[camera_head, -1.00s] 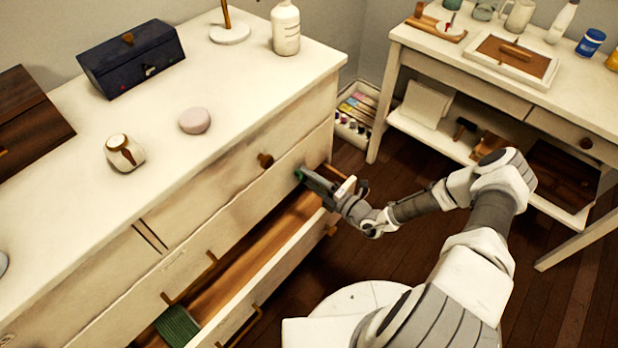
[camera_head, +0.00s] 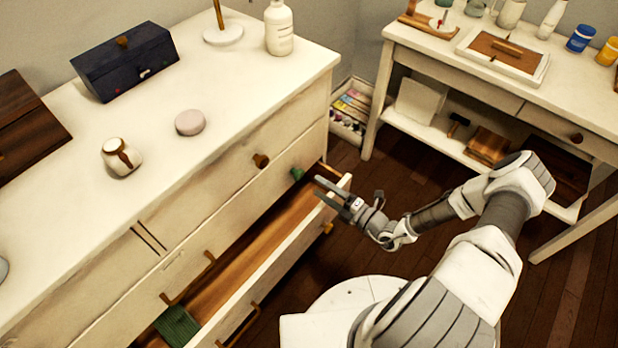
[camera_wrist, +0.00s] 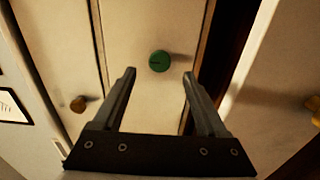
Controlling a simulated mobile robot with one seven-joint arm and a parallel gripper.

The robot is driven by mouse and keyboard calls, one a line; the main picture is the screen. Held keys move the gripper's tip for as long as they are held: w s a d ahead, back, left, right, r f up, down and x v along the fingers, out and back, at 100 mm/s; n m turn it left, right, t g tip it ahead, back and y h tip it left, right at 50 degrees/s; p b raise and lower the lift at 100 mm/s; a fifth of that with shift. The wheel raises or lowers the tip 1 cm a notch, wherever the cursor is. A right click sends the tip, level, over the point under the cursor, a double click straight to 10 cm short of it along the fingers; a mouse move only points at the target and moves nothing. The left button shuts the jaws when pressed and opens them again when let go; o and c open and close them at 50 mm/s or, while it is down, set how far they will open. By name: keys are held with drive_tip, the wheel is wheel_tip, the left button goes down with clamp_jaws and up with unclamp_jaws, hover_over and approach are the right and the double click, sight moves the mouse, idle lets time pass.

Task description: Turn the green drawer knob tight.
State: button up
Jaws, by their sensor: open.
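The green drawer knob (camera_head: 297,174) sits on the front of a dresser drawer, near its right end. In the wrist view the green knob (camera_wrist: 159,61) shows as a round disc with a dark line on its face. It lies ahead of the fingertips, roughly midway between them. My gripper (camera_head: 319,188) is open and empty, apart from the knob and to its right in the head view. Both fingers of my gripper (camera_wrist: 160,75) show in the wrist view with nothing between them.
The drawer below the knob is pulled out (camera_head: 275,258) and holds a green striped item (camera_head: 177,326). A brown knob (camera_head: 261,160) sits on the drawer above. A white side table (camera_head: 440,55) stands at the right. Dark floor (camera_head: 400,172) lies between.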

drive_tip(key=p+v, duration=0.1)
drive_tip(key=v, duration=0.9)
drive_tip(key=shift+s+d, duration=0.2)
drive_tip(key=s+a+r+m+g+h+p, duration=0.1)
drive_tip(key=s+r+m+h+p, duration=0.3)
drive_tip(key=r+m, duration=0.5)
drive_tip(key=s+r+m+g+h+p, duration=0.3)
drive_tip(key=r+m, duration=0.6)
drive_tip(key=r, duration=2.2)
drive_tip(key=s+a+r+m+g+h+p, duration=0.1)
drive_tip(key=s+r+m+g+h+p, duration=0.2)
drive_tip(key=r, duration=1.7)
drive_tip(key=s+m+h+p, duration=0.2)
drive_tip(key=s+m+p, duration=0.1)
drive_tip(key=m+p, duration=0.2)
drive_tip(key=shift+s+a+m+h+p, duration=0.15)
drive_tip(key=shift+a+m+h+p, duration=0.15)
drive_tip(key=shift+m+h+p, duration=0.1)
